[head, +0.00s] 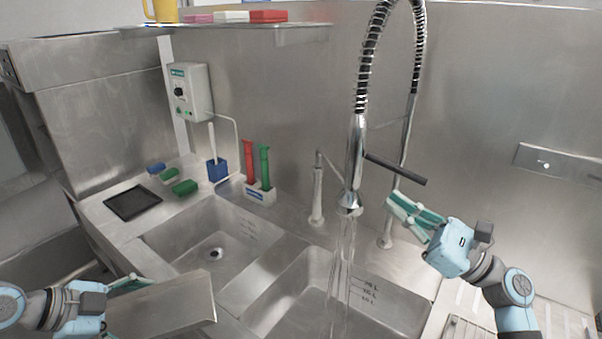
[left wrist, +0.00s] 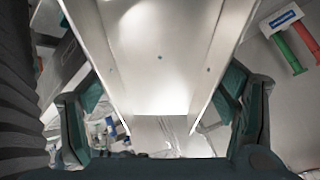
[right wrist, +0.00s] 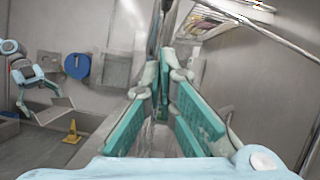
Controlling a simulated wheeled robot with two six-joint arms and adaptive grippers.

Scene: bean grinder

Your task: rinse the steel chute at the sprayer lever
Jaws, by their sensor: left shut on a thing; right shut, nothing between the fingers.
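The steel chute (head: 165,305) is a grey open channel held low over the front edge of the left basin, left of the water. My left gripper (head: 130,284) is shut on it; in the left wrist view the chute (left wrist: 160,60) lies between the two fingers. The sprayer (head: 352,165) hangs from a coiled hose over the right basin, and water (head: 342,262) runs down from it. Its dark lever (head: 395,168) sticks out to the right. My right gripper (head: 398,203) is shut and empty just below the lever; I cannot tell whether they touch.
The left basin (head: 190,235) and the right basin (head: 285,295) lie side by side. A faucet (head: 317,195) stands behind them. A holder (head: 260,193) with red and green handles, a blue brush holder (head: 217,170) and sponges (head: 185,187) stand at the back left.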

